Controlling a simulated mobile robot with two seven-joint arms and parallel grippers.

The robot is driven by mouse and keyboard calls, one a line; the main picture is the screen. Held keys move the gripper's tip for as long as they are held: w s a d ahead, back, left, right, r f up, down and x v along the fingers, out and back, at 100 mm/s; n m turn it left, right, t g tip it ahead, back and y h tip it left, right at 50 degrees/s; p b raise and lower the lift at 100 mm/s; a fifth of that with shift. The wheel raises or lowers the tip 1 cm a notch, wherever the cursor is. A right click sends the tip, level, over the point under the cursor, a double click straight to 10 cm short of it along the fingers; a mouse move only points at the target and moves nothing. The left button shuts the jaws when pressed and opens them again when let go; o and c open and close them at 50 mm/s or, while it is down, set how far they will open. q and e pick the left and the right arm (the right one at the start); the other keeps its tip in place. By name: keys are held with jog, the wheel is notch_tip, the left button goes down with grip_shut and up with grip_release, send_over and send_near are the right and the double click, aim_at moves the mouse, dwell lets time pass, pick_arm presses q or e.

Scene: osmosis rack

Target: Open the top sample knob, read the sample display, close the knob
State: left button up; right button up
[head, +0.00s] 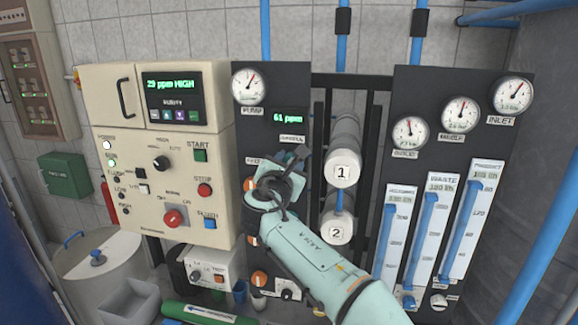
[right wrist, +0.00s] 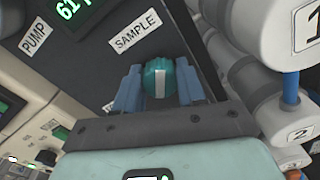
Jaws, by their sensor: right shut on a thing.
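The top sample knob (right wrist: 159,76) is round and teal with a white stripe, just beside the SAMPLE label (right wrist: 135,30) in the right wrist view. My right gripper (right wrist: 160,88) has its two blue-grey fingers closed on either side of the knob. In the head view my right gripper (head: 283,172) is at the dark panel and hides the knob. The sample display (head: 287,117) is lit green and reads 61 ppm. Part of it also shows in the right wrist view (right wrist: 70,9). My left gripper is not in view.
White cylinders marked 1 (head: 342,168) and 2 (head: 337,230) stand close to the right of my gripper. The cream control box (head: 140,210) is to the left; its screen (head: 170,84) reads 29 ppm HIGH. Orange knobs (head: 259,279) sit lower on the dark panel.

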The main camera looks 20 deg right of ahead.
jog(key=m+b, duration=0.1)
jog(key=m, duration=0.4)
jog(key=shift+m, duration=0.3)
pick_arm(q)
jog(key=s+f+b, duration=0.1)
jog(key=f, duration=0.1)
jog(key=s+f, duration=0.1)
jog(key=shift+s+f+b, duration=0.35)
jog(key=shift+b, duration=0.05)
pick_arm(e)
jog(key=m, duration=0.5)
jog(key=shift+s+d, duration=0.1)
jog(key=shift+r+m, duration=0.1)
jog(key=shift+m, duration=0.3)
jog(key=o, duration=1.1)
jog(key=shift+c, duration=0.2)
pick_arm(q)
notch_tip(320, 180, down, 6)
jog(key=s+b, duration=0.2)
jog(key=b, duration=0.3)
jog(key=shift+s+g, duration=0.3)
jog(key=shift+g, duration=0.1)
pick_arm(e)
jog(key=v, duration=1.3)
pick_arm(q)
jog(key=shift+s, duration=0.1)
pick_arm(e)
jog(key=shift+s, duration=0.1)
